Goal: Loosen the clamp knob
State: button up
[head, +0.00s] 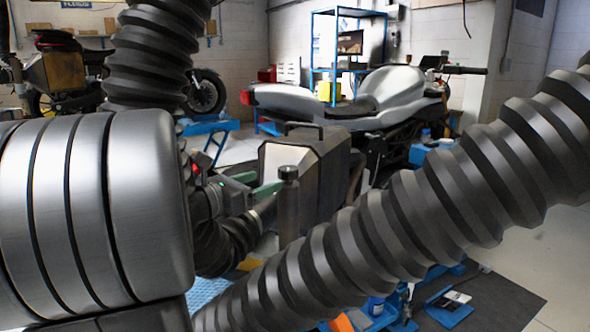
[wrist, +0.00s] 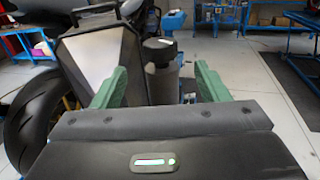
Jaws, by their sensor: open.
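The clamp knob looks to be the dark round cap (wrist: 158,49) on top of an upright grey post (wrist: 162,82). In the head view the cap (head: 288,173) tops the same post (head: 289,210), in front of a silver and black case. My gripper (wrist: 159,68) is open, with its green fingers to the left and right of the post in the wrist view. I see no contact, and nothing is held. In the head view my gripper (head: 256,184) is just left of the cap at about its height. The lower post is partly hidden by my gripper and arm.
The silver and black case (head: 318,162) stands close behind the post; it is at left in the wrist view (wrist: 96,62). A silver motorcycle (head: 390,92) is behind it. A black tyre (wrist: 30,128) is at the wrist view's left.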

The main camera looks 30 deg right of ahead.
aim_at(294, 170)
jog(key=p+x, duration=0.1)
jog(key=x, duration=1)
jog(key=shift+d, duration=0.15)
jog(key=c, duration=1)
